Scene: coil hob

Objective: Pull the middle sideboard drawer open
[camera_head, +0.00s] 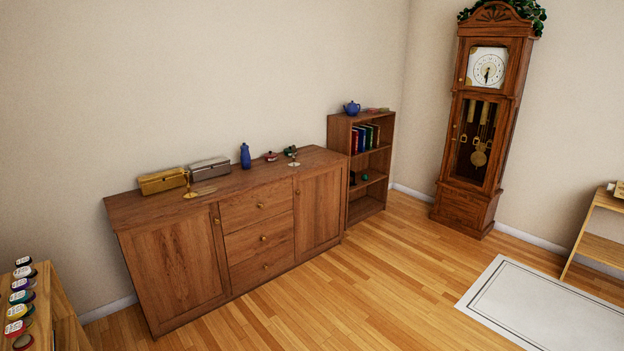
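The wooden sideboard (175,279) stands against the back wall, left of the picture's middle. Its centre holds a column of three drawers between a left and a right door. The middle drawer (243,245) sits flush with the front, so it is shut. Its small round brass knob (263,238) shows at about the middle of the drawer face. The top drawer (238,211) and the bottom drawer (249,271) are also shut. My gripper is not in view.
Bare wooden floor (345,285) lies in front of the sideboard. A bookcase (367,206) stands at its right end, a tall clock (471,193) farther right. A rack with jars (67,315) is at the lower left. A gold box (162,181) and a blue bottle (245,157) stand on the sideboard.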

